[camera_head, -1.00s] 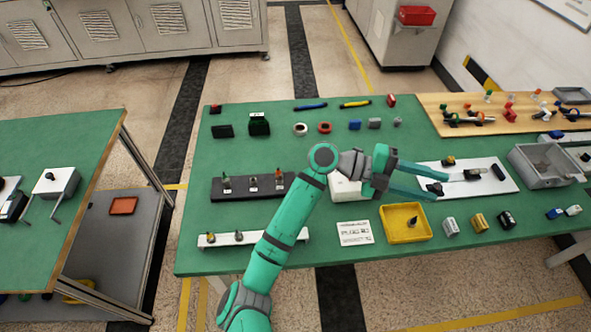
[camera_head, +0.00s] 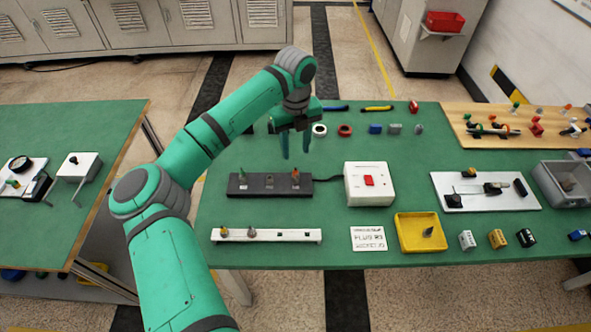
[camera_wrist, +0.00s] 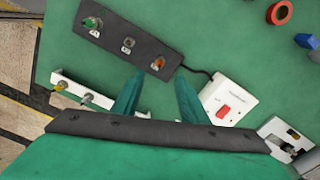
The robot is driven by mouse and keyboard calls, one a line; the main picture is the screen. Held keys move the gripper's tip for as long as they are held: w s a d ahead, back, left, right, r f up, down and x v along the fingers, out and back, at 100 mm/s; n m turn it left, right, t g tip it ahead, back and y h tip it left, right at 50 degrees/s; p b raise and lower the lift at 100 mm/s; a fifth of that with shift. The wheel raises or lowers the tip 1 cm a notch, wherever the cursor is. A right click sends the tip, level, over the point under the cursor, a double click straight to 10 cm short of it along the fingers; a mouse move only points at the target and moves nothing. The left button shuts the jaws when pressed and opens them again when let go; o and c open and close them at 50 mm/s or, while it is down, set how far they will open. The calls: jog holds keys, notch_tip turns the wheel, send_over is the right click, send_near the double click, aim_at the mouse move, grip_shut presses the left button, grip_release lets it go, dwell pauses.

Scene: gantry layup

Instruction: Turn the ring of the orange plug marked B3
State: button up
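An orange plug (camera_head: 295,176) stands upright at the right end of a black strip (camera_head: 256,190); it also shows in the wrist view (camera_wrist: 158,63). No B3 marking is readable on it. A green plug (camera_head: 241,173) stands at the strip's left end, and a grey fitting (camera_head: 269,181) sits in the middle. My gripper (camera_head: 296,153) points down above and behind the strip near the orange plug, apart from it. Its two fingers are spread with nothing between them. In the wrist view, the fingertips (camera_wrist: 160,80) lie just below the orange plug in the picture.
A white box (camera_head: 369,195) with a red switch stands right of the strip, joined to it by a black cable. A white rail (camera_head: 265,236) lies in front. A printed card (camera_head: 368,238) and yellow tray (camera_head: 420,245) lie front right. Small rings and blocks stand behind.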

aim_at(295, 170)
notch_tip(295, 170, down, 10)
jog(key=shift+w+a+f, duration=0.1)
jog(key=shift+w+f, duration=0.05)
jog(key=shift+d+f, duration=0.2)
jog(key=shift+d, duration=0.05)
jog(key=shift+a, duration=0.3)
jog(key=shift+c, duration=0.9)
jog(key=shift+s, duration=0.2)
grip_shut()
